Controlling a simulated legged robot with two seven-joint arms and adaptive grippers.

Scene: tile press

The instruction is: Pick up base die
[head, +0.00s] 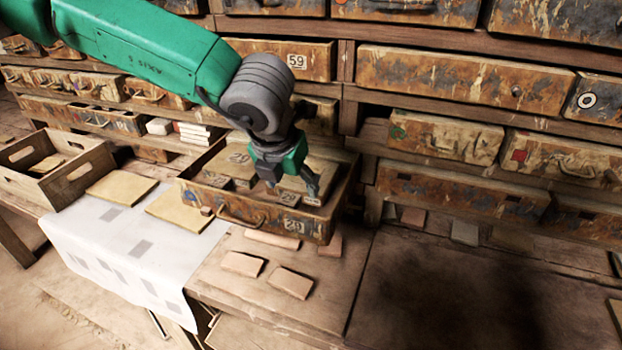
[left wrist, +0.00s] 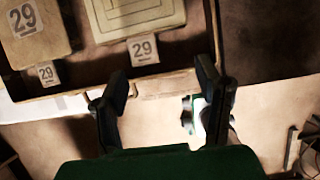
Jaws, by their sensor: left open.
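An open drawer (head: 240,211) marked 29 holds several blocks, some labelled 29. One block (head: 238,157) lies toward its back left. In the left wrist view, a plain block (left wrist: 38,45) with a 29 label lies at the left of the drawer. Beside it is a block with nested rectangular lines (left wrist: 125,14) and a 29 tag at its front. I cannot tell which one is the base die. My left gripper (head: 291,187) is open and empty over the drawer's right part. Its fingers (left wrist: 163,92) point toward the drawer's front edge. My right gripper is not in view.
Several loose tiles (head: 242,264) lie on the bench before the drawer. Two yellowish slabs (head: 121,188) rest by a white cloth (head: 130,245). A wooden crate (head: 75,182) stands at the left. Cabinet drawers (head: 460,90) rise behind. The bench at right is mostly clear.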

